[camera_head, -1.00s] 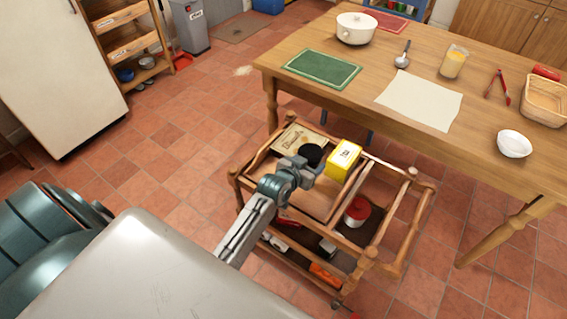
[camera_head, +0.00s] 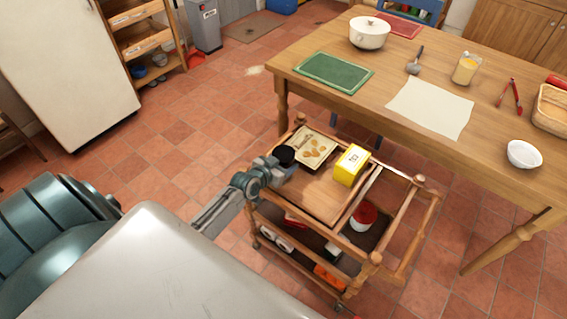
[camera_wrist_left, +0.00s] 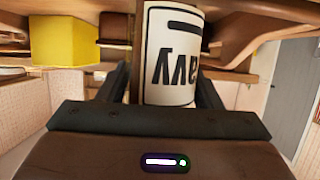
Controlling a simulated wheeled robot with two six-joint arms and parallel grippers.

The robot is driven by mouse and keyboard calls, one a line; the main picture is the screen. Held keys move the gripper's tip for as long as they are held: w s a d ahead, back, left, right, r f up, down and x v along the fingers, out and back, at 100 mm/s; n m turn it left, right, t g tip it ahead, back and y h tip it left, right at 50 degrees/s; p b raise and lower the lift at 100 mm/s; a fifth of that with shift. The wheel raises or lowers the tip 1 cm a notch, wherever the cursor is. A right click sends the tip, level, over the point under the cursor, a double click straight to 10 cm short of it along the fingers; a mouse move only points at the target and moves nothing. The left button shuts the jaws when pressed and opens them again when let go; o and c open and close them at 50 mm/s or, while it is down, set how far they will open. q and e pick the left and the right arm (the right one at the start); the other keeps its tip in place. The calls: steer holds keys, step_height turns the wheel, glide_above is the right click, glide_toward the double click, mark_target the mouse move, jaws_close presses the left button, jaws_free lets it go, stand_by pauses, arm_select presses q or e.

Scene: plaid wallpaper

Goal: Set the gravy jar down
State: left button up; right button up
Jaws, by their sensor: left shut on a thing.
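The gravy jar shows in the head view as a round black lid (camera_head: 284,155) at the left edge of the wooden trolley (camera_head: 318,195). In the left wrist view, the jar's white label (camera_wrist_left: 168,60) with upside-down black letters stands between the two dark fingers. My left gripper (camera_head: 281,166) is shut on the jar. The jar looks upright in the head view, with its body mostly hidden by the gripper. I cannot tell whether its base touches the trolley top. My right gripper is not in view.
A yellow box (camera_head: 351,165) and a flat patterned box (camera_head: 312,147) sit on the trolley top, with bare wood in front. A red-and-white tin (camera_head: 363,216) is lower down. The table (camera_head: 390,150) stands behind, holding a white pot (camera_head: 369,33) and a bowl (camera_head: 524,154).

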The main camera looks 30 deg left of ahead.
arm_select(q)
steer(key=shift+r, duration=0.1)
steer(key=o, duration=1.3)
steer(key=shift+c, duration=0.2)
steer(key=shift+s, duration=0.25)
steer(key=p+v, duration=0.2)
steer(key=v, duration=0.9)
steer(key=shift+s+r, duration=0.15)
steer(key=shift+s, duration=0.1)
